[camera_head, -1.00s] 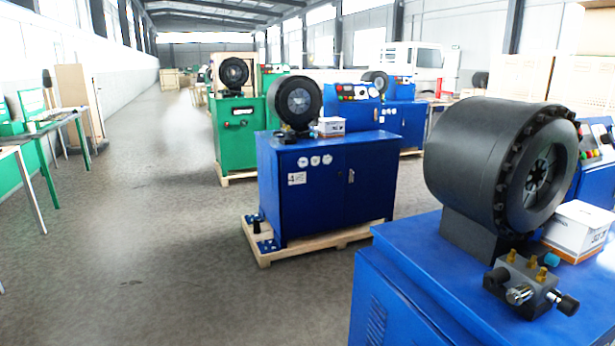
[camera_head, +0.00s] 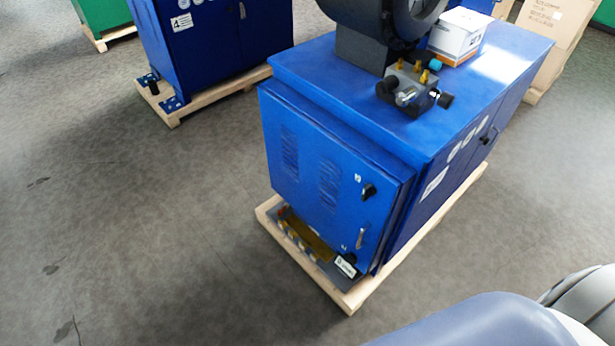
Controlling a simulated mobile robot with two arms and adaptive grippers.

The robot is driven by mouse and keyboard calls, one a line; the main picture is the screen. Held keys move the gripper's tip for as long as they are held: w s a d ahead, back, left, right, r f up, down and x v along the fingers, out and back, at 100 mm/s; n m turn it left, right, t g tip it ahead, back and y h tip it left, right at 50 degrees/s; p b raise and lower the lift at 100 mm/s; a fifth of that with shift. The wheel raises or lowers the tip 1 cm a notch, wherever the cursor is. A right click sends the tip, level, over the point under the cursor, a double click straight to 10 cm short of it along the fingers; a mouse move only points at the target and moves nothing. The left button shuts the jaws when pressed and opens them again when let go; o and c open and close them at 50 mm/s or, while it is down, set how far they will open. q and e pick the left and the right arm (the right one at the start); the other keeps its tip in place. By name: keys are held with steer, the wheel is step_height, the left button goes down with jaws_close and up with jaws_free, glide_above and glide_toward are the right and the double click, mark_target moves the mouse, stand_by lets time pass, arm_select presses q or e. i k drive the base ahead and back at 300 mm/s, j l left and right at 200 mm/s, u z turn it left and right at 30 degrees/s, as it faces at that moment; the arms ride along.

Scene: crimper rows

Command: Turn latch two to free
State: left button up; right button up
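A blue cabinet door panel (camera_head: 310,180) faces me on the near end of a blue crimper machine. It carries a black knob-like latch (camera_head: 368,191) near its upper right and a small dark fitting (camera_head: 351,258) at its lower right. A silver handle (camera_head: 361,236) sits between them. Small white markings stand by both fittings, too small to read, so I cannot tell which is latch two. The panel looks closed or nearly flush. Neither gripper is in view.
The machine stands on a wooden pallet (camera_head: 350,303) that juts out at the floor. A valve block (camera_head: 414,87) and a white box (camera_head: 459,36) sit on its top. Another blue cabinet (camera_head: 205,45) stands behind on the left. The grey floor (camera_head: 130,220) at left is clear.

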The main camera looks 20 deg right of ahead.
mark_target(368, 190)
steer(key=z, duration=1.05)
steer(key=j+z, duration=0.1)
steer(key=j, duration=0.95)
